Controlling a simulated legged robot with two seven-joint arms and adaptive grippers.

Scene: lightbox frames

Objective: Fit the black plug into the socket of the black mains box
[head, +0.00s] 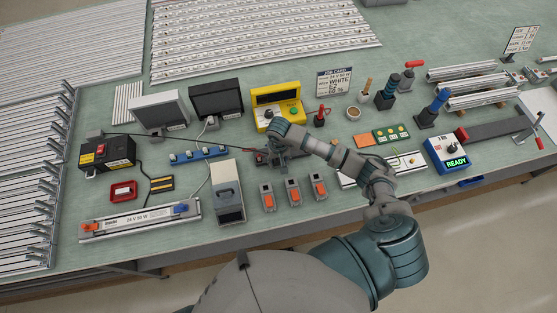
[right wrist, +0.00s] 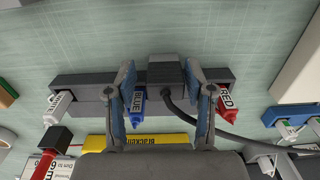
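The black mains box (head: 106,152) stands at the left of the bench, with a red switch on its front. I cannot make out its socket. In the right wrist view the black plug (right wrist: 165,73), with a grey top and a black cable, sits at a dark marker rack (right wrist: 77,85). My right gripper (head: 277,160) is over the rack in the middle of the bench and hides the plug in the head view. In the wrist view its fingers (right wrist: 160,70) are apart, one either side of the plug, with gaps visible. My left gripper is not in view.
White (right wrist: 57,105), blue (right wrist: 138,108) and red (right wrist: 222,105) markers sit in the rack, the blue one between my fingers. The black cable (head: 185,140) runs left across the bench. A yellow tester (head: 277,104) stands behind; orange-marked clamps (head: 293,192) stand in front.

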